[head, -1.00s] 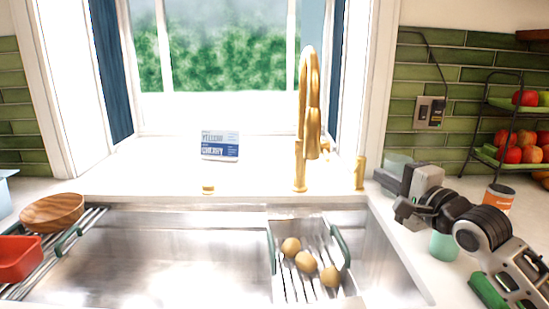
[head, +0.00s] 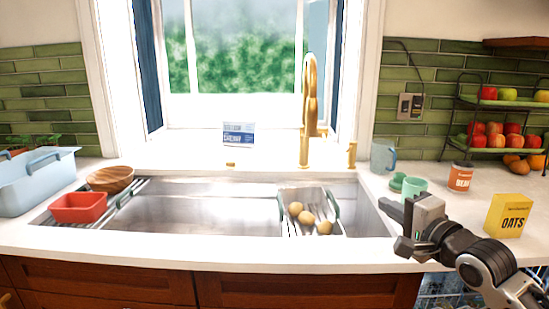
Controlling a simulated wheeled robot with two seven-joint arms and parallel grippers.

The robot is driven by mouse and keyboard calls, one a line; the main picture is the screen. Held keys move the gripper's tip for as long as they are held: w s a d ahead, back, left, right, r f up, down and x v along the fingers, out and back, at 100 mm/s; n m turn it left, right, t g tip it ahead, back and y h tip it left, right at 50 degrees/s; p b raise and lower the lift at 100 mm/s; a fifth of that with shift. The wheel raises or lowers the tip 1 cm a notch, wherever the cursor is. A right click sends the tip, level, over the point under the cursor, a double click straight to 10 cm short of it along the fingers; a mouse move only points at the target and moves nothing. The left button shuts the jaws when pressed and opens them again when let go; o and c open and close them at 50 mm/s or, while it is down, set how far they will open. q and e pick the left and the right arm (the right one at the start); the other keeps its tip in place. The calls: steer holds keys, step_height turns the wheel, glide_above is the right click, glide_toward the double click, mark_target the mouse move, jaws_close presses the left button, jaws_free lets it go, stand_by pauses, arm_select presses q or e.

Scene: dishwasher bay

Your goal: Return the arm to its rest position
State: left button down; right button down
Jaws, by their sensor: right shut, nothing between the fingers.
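My right gripper (head: 398,226) is in the head view at the lower right, coming in from the right edge. It is shut and empty, in front of the counter (head: 345,253) to the right of the sink (head: 205,216). My right arm's dark and silver links run down to the lower right corner. My left gripper does not show.
A mint cup (head: 414,188), a clear blue jug (head: 383,157), a bean can (head: 459,176) and a yellow oats box (head: 508,216) stand near the right arm. A tiered fruit rack (head: 459,124) stands at the right. A red bowl (head: 79,208), wooden bowl (head: 110,179) and blue tub (head: 38,182) are left.

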steer(key=s+a+f+n+g, duration=0.1)
steer(key=s+f+n, duration=0.1)
steer(key=f, duration=0.4)
steer(key=s+a+f+n, duration=0.1)
steer(key=s+a+f, duration=0.1)
steer(key=f, duration=0.3)
steer(key=s+a+f+n+g+h, duration=0.1)
steer(key=s+a+f+n+g, duration=0.1)
steer(key=s+f+n, duration=0.4)
steer(key=s+a+f+n+g+h, duration=0.2)
steer(key=s+f+n, duration=0.3)
steer(key=s+f, duration=1.1)
steer(key=shift+s+a+n+g, duration=0.4)
steer(key=shift+s+g, duration=0.1)
steer(key=shift+s, duration=0.65)
